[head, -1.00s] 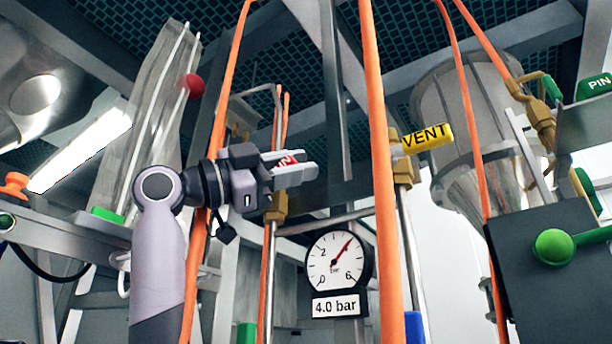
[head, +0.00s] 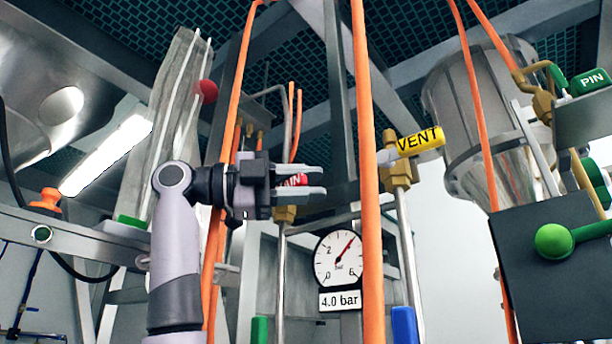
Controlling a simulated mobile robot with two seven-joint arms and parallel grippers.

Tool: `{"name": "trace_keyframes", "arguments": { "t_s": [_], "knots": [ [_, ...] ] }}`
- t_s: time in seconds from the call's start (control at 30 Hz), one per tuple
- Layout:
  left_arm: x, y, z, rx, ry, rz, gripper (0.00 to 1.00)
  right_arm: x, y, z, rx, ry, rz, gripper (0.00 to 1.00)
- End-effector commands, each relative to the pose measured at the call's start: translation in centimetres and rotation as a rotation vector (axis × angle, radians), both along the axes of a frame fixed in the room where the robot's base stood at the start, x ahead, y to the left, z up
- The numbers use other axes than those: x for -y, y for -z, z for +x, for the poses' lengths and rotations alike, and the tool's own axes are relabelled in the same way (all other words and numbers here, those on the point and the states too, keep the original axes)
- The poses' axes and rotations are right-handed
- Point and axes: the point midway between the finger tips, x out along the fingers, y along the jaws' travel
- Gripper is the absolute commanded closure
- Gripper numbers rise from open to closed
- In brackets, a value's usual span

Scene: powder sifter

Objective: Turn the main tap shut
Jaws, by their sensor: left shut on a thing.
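The main tap has a red handle (head: 298,180) with white lettering, partly hidden by the fingers. It sits on a brass valve body (head: 285,213) atop a thin vertical pipe. My left gripper (head: 316,182) reaches in from the left, with one finger above the red handle and one below it. It is shut on the handle, which lies roughly level and points right. A round pressure gauge (head: 338,258) below reads between 2 and 6, with a red needle pointing up and right. Its plate (head: 340,300) says 4.0 bar. My right gripper is not in view.
A yellow VENT handle (head: 419,142) on a brass valve stands to the right. Orange hoses (head: 364,170) hang in front of and beside the pipes. A red ball knob (head: 206,91) is upper left; a green ball knob (head: 554,241) is on a dark box at right.

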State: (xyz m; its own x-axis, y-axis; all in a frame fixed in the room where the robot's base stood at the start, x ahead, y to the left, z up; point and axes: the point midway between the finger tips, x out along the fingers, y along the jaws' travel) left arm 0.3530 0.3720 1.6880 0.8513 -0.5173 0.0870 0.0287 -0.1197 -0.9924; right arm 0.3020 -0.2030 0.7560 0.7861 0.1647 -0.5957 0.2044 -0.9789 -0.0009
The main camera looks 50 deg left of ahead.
Motion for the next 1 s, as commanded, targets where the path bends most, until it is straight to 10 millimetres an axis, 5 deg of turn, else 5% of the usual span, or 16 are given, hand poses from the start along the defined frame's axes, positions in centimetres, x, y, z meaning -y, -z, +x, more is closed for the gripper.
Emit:
{"name": "trace_keyframes", "arguments": {
  "t_s": [0.83, 0.87, 0.9, 1.0],
  "knots": [
    [0.12, 0.98, 0.03, -0.033, 0.0, 0.139, 1.0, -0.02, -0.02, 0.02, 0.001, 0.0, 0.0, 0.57],
    [0.12, 0.98, 0.03, -0.033, 0.0, 0.139, 0.66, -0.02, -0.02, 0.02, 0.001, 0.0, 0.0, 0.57],
    [0.12, 0.99, 0.04, -0.034, 0.0, 0.138, 0.53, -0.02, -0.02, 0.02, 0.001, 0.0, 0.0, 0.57],
    [0.11, 0.97, 0.04, -0.033, 0.0, 0.138, 0.51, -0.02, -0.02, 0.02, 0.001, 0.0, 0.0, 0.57]
  ]
}}
